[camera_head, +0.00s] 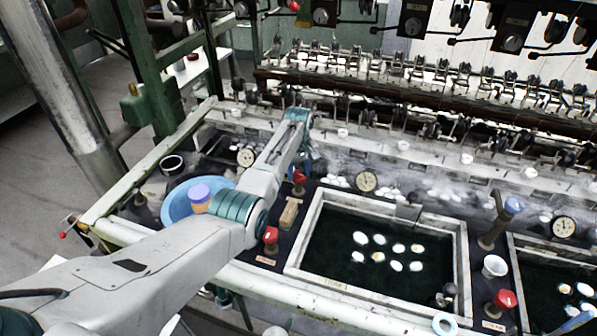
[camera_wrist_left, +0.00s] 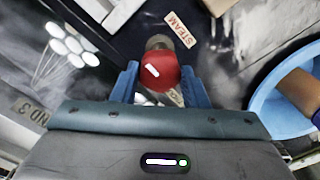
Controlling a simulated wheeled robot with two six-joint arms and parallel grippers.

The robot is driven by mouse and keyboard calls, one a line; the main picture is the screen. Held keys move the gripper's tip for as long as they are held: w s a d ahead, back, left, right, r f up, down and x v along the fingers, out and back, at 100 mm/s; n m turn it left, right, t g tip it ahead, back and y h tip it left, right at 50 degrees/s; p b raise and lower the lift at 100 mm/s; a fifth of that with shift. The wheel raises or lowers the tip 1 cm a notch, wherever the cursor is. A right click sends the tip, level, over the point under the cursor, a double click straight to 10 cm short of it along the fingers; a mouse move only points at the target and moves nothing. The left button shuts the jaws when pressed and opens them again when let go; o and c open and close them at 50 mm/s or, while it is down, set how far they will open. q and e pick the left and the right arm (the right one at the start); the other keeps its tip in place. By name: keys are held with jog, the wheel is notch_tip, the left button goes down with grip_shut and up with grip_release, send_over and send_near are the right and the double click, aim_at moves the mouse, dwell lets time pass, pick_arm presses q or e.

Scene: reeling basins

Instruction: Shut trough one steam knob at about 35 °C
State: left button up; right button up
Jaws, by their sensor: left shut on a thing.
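The near trough (camera_head: 458,265) has a pale rim and holds several white cocoons. A round dial gauge (camera_head: 367,181) stands behind it; its reading is too small to tell. My right gripper is out of view.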

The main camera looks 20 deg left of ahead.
pick_arm(q)
jog(key=shift+m, duration=0.3)
jog(key=shift+r+p, duration=0.1)
jog(key=shift+p, duration=0.2)
jog(key=m+p, duration=0.1)
jog(key=m, duration=0.3)
jog(key=m+p, duration=0.1)
jog(key=m, duration=0.2)
jog(key=shift+m, duration=0.7)
jog(key=o, duration=0.9)
jog(key=shift+o, duration=0.3)
